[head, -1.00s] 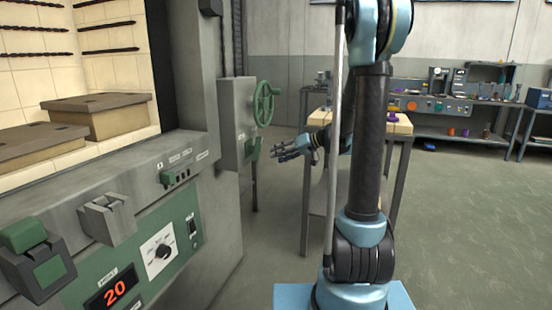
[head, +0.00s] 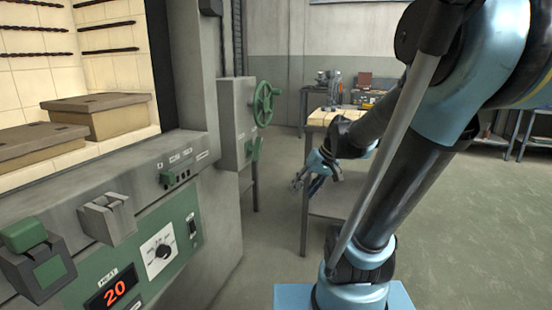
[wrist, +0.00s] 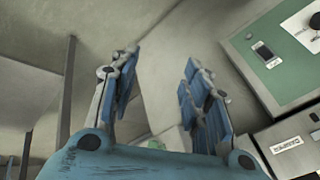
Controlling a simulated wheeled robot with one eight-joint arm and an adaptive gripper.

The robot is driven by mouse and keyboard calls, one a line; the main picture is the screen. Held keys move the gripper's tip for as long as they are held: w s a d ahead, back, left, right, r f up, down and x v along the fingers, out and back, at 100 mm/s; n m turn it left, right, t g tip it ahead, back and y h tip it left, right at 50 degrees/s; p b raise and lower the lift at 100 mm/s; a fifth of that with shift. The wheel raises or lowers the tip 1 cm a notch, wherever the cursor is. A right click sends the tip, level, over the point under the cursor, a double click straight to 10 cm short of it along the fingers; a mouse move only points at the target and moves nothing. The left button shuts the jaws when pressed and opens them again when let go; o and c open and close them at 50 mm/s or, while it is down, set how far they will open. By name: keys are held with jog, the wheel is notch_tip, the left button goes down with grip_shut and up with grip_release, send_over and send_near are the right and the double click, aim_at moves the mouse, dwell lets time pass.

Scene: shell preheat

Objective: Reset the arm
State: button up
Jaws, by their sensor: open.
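My gripper (head: 308,184) is open and empty in the head view. It hangs in free air to the right of the furnace, in front of the wooden-topped table, with its fingers pointing down and to the left.
The furnace's control panel (head: 140,262) reads 20 and stands at the left. Beside it is a grey box with a green handwheel (head: 264,103). A table (head: 340,206) stands behind my gripper. The floor (head: 480,220) at the right is clear.

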jog(key=s+d+f+m+h, duration=0.2)
jog(key=s+d+f+h, duration=0.3)
jog(key=s+d, duration=0.4)
jog(key=shift+s+d+f, duration=0.15)
jog(key=shift+s+f, duration=0.55)
jog(key=shift+s, duration=1.3)
